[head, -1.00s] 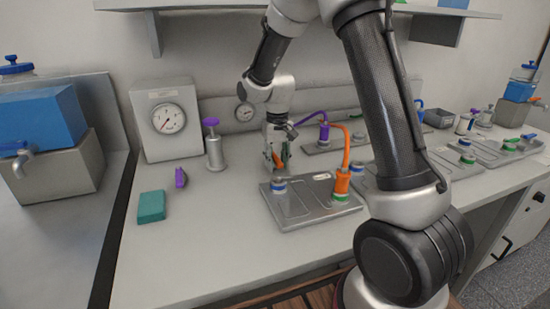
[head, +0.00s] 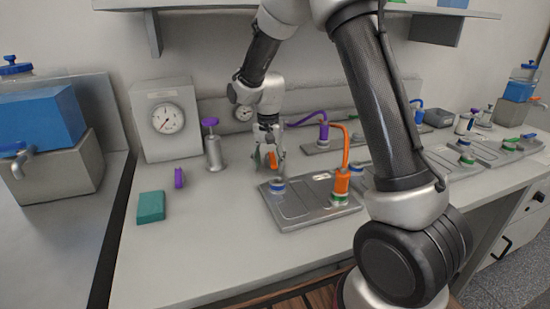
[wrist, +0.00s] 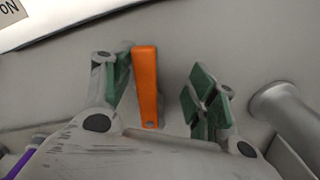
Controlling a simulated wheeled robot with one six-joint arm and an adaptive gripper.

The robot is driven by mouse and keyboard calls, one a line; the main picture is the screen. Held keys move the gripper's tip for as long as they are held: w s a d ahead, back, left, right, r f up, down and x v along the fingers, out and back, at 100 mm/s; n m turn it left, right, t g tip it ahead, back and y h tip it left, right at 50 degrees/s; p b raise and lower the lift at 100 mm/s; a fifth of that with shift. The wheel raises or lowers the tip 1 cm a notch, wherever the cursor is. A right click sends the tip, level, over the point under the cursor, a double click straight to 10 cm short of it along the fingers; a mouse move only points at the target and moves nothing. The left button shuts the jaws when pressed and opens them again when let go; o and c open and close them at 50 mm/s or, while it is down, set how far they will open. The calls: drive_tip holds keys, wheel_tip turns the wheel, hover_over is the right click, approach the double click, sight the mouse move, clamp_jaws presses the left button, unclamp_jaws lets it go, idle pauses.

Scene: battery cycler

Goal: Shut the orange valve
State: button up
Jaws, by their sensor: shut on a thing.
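The orange valve shows as a flat orange handle (head: 271,160) at the back of the bench, behind the grey tray plate. In the wrist view the orange handle (wrist: 146,85) stands between the two green-padded fingers, close against the left pad. My gripper (head: 266,165) is shut on this handle and points down; it also fills the lower part of the wrist view (wrist: 172,95). The valve's body below the handle is hidden by the fingers in the head view.
A grey tray plate (head: 300,209) with a blue-ringed port and an orange connector (head: 341,182) lies just in front. A purple-topped metal cylinder (head: 213,152) and a gauge box (head: 166,120) stand left.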

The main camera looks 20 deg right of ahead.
drive_tip(key=shift+a+r, duration=0.15)
drive_tip(key=shift+a, duration=0.15)
drive_tip(key=shift+c, duration=1.3)
drive_tip(key=shift+o, duration=0.9)
drive_tip(key=m, duration=0.2)
drive_tip(key=w+a+m, duration=0.1)
drive_tip(key=m, duration=0.1)
drive_tip(key=w+m, duration=0.1)
drive_tip(key=shift+w+a+m, duration=0.1)
drive_tip(key=shift+a+m, duration=0.3)
drive_tip(key=shift+o, duration=0.3)
drive_tip(key=shift+w+a+m, duration=0.1)
drive_tip(key=shift+w+m, duration=0.05)
drive_tip(key=shift+m, duration=0.25)
